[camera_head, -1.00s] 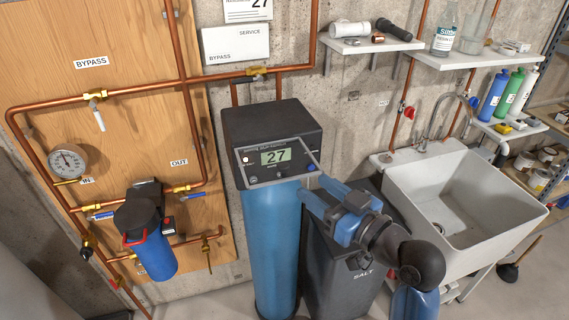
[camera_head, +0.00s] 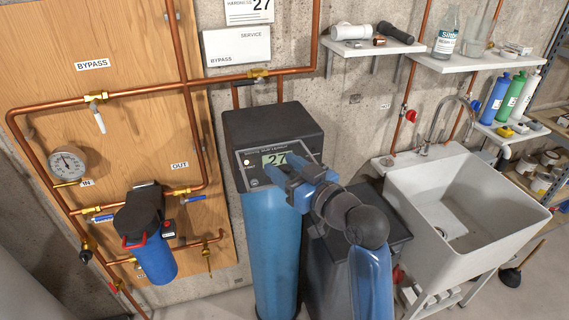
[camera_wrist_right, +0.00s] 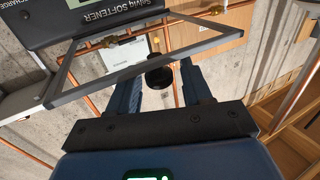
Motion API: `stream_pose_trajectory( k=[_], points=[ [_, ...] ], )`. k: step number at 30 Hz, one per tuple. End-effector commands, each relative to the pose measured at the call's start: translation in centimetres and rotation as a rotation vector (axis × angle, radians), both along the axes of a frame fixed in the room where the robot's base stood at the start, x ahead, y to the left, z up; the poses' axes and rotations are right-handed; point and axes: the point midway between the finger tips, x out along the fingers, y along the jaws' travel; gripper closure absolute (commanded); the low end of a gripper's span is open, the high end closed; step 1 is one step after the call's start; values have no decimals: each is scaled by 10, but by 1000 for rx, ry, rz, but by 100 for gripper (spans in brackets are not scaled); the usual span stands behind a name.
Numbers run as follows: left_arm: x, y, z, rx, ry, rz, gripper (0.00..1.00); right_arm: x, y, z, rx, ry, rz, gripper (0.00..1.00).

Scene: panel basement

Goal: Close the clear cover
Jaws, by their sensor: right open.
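My left gripper is out of view.
A dark salt bin (camera_head: 330,260) stands right of the tank, partly behind my right arm. A white sink (camera_head: 475,240) is farther right. Copper pipes (camera_head: 190,90) and a blue filter (camera_head: 150,255) are on the left.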

Motion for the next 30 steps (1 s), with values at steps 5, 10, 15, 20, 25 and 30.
stream_pose_trajectory(
  k=[5, 10, 15, 20, 25, 30],
  points=[
    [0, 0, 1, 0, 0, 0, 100, 3, 2, 0, 0, 0, 0, 51],
    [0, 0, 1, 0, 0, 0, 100, 3, 2, 0, 0, 0, 0, 51],
    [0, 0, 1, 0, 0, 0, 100, 3, 2, 0, 0, 0, 0, 74],
    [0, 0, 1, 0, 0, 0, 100, 2, 2, 0, 0, 0, 0, 98],
    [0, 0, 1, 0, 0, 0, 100, 3, 2, 0, 0, 0, 0, 100],
    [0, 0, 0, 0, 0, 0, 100, 2, 2, -1, 1, -2, 0, 100]
  ],
)
